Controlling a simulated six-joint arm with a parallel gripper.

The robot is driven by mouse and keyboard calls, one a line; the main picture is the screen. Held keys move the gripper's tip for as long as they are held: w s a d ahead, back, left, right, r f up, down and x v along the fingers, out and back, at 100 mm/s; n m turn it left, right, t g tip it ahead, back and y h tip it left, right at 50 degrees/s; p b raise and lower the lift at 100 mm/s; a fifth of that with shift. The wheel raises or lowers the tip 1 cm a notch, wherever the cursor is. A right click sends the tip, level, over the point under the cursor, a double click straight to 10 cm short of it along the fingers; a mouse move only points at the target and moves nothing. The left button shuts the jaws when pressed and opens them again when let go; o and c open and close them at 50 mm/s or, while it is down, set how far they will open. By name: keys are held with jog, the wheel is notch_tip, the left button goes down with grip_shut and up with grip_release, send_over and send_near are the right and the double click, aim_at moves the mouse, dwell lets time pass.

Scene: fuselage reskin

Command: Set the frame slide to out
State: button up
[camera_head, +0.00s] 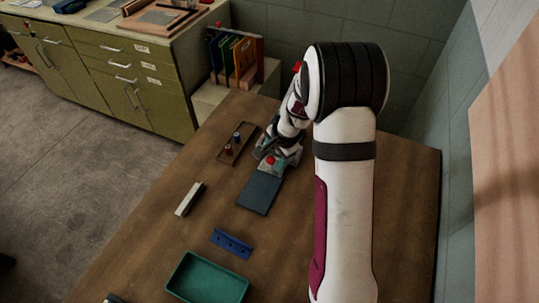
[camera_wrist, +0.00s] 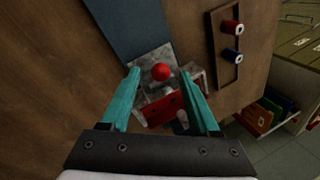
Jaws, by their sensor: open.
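A grey metal fixture (camera_wrist: 150,60) with a round red knob (camera_wrist: 163,72) sits at the end of a flat blue-grey strip (camera_wrist: 130,25). A red block (camera_wrist: 163,108) is on the near part of the fixture. My gripper (camera_wrist: 159,71) is open, its teal fingers on either side of the knob in the wrist view; contact cannot be told. In the head view the red knob (camera_head: 270,160) shows just in front of my gripper, at the top of the blue-grey strip (camera_head: 260,193). Which part is the frame slide, and its setting, cannot be told.
A wooden tray (camera_head: 224,158) with a red and a blue spool is beside the fixture. A pale bar (camera_head: 190,198), a blue holed bracket (camera_head: 231,243) and a green tray (camera_head: 207,280) lie on the wooden table (camera_head: 140,240). Upright coloured folders (camera_head: 236,58) stand behind.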

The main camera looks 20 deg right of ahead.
aim_at(272, 159)
jog(key=shift+x, duration=1.55)
grip_shut()
